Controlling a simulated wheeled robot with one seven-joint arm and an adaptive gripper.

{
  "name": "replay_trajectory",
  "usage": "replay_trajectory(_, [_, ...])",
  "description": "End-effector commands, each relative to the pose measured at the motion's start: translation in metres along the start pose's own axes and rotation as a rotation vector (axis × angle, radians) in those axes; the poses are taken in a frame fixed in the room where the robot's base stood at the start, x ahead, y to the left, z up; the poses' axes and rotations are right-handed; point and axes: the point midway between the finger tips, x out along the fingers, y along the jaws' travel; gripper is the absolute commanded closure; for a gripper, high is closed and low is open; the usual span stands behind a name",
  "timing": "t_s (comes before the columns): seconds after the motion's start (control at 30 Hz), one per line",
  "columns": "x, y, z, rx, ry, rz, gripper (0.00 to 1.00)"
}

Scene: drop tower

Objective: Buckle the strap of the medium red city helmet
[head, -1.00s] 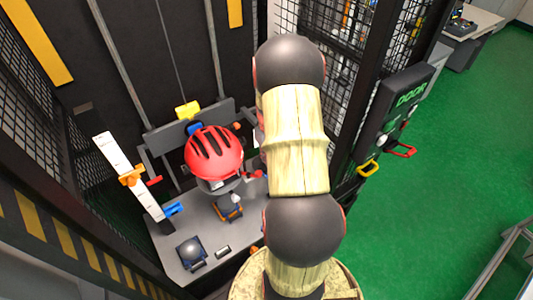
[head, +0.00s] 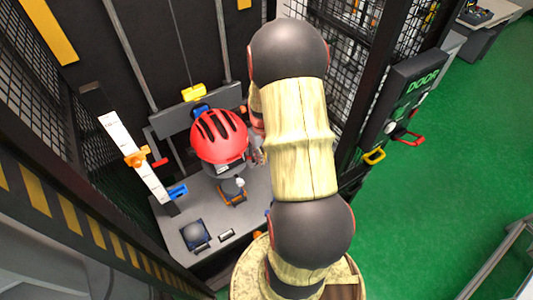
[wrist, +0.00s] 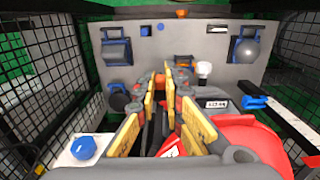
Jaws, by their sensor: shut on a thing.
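The red city helmet (head: 219,137) with black vents sits at the back of the grey bench, above a grey support. In the wrist view its red shell (wrist: 245,138) fills the lower right. My gripper (wrist: 170,84) shows there with yellow fingers close together beside the helmet. Dark straps (wrist: 154,132) run between the fingers, and the gripper appears shut on the strap. The buckle cannot be made out clearly. In the head view my arm hides the gripper and the helmet's right side.
The grey bench (head: 185,222) carries a small dome-topped fixture (head: 194,234) and an orange-based fixture (head: 234,192). A white scale post (head: 135,158) with an orange slider stands at left. Mesh cage walls (head: 347,60) flank the bench. Green floor (head: 440,190) is open at right.

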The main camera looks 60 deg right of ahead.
Motion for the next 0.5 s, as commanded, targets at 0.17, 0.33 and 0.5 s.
replay_trajectory(0.17, [0.003, -0.014, 0.005, -0.001, 0.001, 0.0, 1.0])
replay_trajectory(0.33, [0.005, -0.027, 0.009, -0.001, 0.001, 0.0, 1.0])
replay_trajectory(0.5, [0.008, -0.04, 0.013, -0.002, 0.001, 0.0, 1.0])
